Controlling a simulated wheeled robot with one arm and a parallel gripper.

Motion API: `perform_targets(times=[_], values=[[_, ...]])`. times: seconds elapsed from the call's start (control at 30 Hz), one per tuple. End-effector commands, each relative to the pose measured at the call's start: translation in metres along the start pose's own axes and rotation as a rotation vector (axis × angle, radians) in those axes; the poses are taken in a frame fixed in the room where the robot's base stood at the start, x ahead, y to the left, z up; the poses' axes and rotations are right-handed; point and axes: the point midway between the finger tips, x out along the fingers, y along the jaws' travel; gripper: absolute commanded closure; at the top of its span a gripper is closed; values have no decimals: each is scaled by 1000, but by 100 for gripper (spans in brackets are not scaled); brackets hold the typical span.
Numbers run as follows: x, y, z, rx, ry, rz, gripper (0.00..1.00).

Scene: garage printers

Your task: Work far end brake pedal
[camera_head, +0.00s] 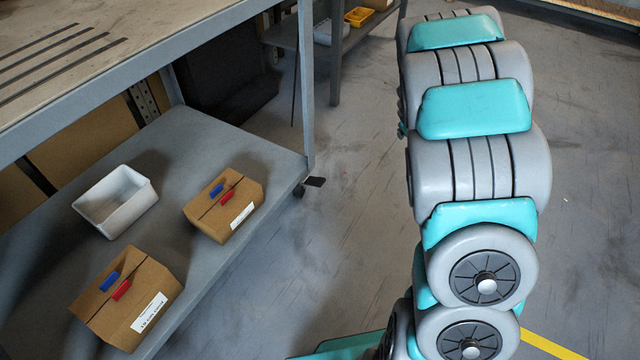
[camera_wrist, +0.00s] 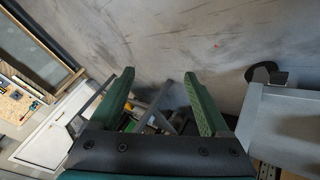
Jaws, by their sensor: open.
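The brake pedal (camera_head: 315,181) is a small dark flat tab beside the black caster (camera_head: 299,190) at the far corner of the grey workbench cart (camera_head: 270,145). In the wrist view a dark tab, apparently the same pedal (camera_wrist: 280,78), juts out by the caster (camera_wrist: 262,72), to the right of my gripper. My gripper (camera_wrist: 158,76) has two green fingers spread wide with nothing between them. It is apart from the pedal. The head view shows my arm on the right, but not my fingers.
The cart's lower shelf holds a white bin (camera_head: 115,200) and two cardboard boxes, one nearer (camera_head: 127,297) and one farther (camera_head: 224,205). Another bench (camera_head: 335,60) with a yellow tray (camera_head: 359,16) stands behind. Concrete floor (camera_head: 350,235) lies open between the cart and my arm.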

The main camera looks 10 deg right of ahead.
Motion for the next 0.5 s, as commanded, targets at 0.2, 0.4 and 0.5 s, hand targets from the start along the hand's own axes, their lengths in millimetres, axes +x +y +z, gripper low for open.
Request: perform_targets(times=[0.2, 0.4, 0.5], values=[[80, -43, -9, -88, 163, -132, 20], [131, -106, -10, -132, 331, -308, 20], [146, -143, -8, -135, 423, -412, 20]])
